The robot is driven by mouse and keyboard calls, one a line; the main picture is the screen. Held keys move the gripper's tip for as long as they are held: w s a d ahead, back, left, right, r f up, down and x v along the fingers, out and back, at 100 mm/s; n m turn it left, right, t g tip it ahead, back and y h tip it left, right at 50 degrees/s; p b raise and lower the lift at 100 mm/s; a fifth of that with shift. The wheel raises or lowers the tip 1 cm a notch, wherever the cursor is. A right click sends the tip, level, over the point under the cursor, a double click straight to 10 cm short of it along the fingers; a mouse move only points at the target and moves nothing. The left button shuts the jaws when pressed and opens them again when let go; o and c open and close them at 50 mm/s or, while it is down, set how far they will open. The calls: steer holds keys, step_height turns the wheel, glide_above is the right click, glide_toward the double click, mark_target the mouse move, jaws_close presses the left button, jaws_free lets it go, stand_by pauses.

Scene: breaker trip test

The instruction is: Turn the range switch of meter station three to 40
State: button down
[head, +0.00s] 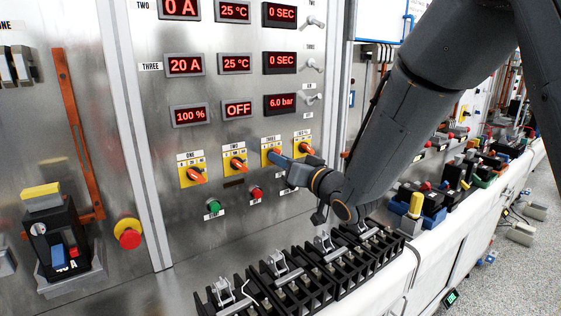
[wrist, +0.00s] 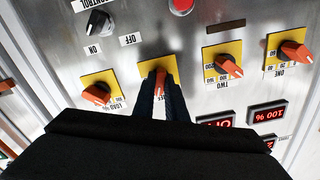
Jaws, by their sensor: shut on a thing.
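The range switch of station three (head: 270,146) is an orange knob on a yellow plate, third from the left in a row of similar switches. My gripper (head: 281,161) reaches it from the right and hides most of its knob in the head view. In the wrist view, which shows the panel upside down, my gripper (wrist: 161,90) is shut on the orange knob (wrist: 160,78), with a dark finger on each side. The fingers hide much of the scale, so I cannot read the setting. The station three display (head: 185,65) reads 20 A.
Switches one (head: 193,174) and two (head: 236,162) lie to the left; the load switch (head: 304,148) is close on the right. Green (head: 213,206) and red (head: 256,192) buttons sit below. Black terminal blocks (head: 300,276) stand on the bench beneath my arm.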

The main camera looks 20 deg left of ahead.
steer(key=shift+m, duration=2.2)
steer(key=c, duration=1.8)
jaws_free()
steer(key=b+v, duration=0.2)
steer(key=v, duration=0.6)
